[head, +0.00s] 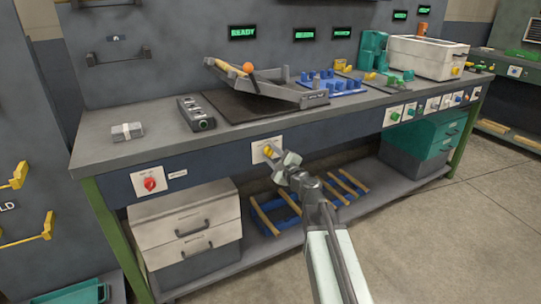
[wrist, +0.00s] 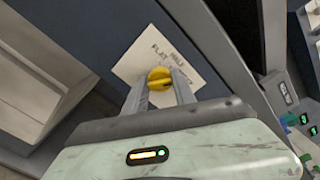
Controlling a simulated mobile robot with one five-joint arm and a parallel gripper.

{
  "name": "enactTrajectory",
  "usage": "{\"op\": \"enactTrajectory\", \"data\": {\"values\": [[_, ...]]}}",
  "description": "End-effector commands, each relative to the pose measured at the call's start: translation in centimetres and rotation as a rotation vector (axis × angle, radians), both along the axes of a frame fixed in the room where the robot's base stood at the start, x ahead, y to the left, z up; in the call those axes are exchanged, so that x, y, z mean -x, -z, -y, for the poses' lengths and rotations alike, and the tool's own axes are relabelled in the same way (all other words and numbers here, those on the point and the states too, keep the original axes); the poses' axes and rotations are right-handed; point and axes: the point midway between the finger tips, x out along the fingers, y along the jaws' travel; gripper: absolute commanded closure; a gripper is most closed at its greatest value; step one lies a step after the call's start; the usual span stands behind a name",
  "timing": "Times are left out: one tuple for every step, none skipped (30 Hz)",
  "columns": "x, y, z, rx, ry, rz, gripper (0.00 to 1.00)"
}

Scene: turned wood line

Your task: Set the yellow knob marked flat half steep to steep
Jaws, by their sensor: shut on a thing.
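The yellow knob (head: 269,152) sits on a white plate (head: 261,146) on the front panel of the workbench. In the wrist view the knob (wrist: 159,78) is between the two fingers of my gripper (wrist: 160,88), which is shut on it. The plate (wrist: 148,55) reads "FLAT" at left and "HALF" above the knob. The word to the right is partly covered by a finger. A ridge on the knob runs roughly across the picture, tilted up to the right; which mark it points at I cannot tell. In the head view my gripper (head: 276,160) partly covers the knob.
A red knob (head: 150,184) sits on another plate further left on the panel. Several small coloured knobs (head: 430,103) line the right of the panel. White drawers (head: 190,225) stand below at left. A tilted tray with an orange ball (head: 248,67) rests on the bench top.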

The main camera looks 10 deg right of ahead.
Motion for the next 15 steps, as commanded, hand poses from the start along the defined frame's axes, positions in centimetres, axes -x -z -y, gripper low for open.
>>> {"op": "enactTrajectory", "data": {"values": [[0.02,0.07,0.37,-0.028,0.008,-0.01,1.0],[0.02,0.08,0.36,-0.047,0.008,-0.016,1.0],[0.02,0.08,0.36,-0.071,0.008,-0.023,1.0],[0.03,0.09,0.36,-0.087,0.008,-0.029,1.0],[0.03,0.09,0.35,-0.103,0.007,-0.035,1.0],[0.03,0.09,0.34,-0.122,0.007,-0.041,1.0],[0.03,0.09,0.34,-0.136,0.007,-0.045,1.0],[0.03,0.09,0.34,-0.148,0.007,-0.049,1.0],[0.03,0.1,0.33,-0.163,0.007,-0.053,1.0],[0.03,0.1,0.33,-0.172,0.007,-0.056,1.0],[0.03,0.1,0.32,-0.182,0.007,-0.059,1.0],[0.03,0.1,0.32,-0.192,0.007,-0.063,1.0],[0.04,0.1,0.3,-0.199,0.007,-0.065,1.0],[0.04,0.1,0.3,-0.204,0.007,-0.067,1.0],[0.04,0.1,0.3,-0.211,0.007,-0.069,1.0]]}}
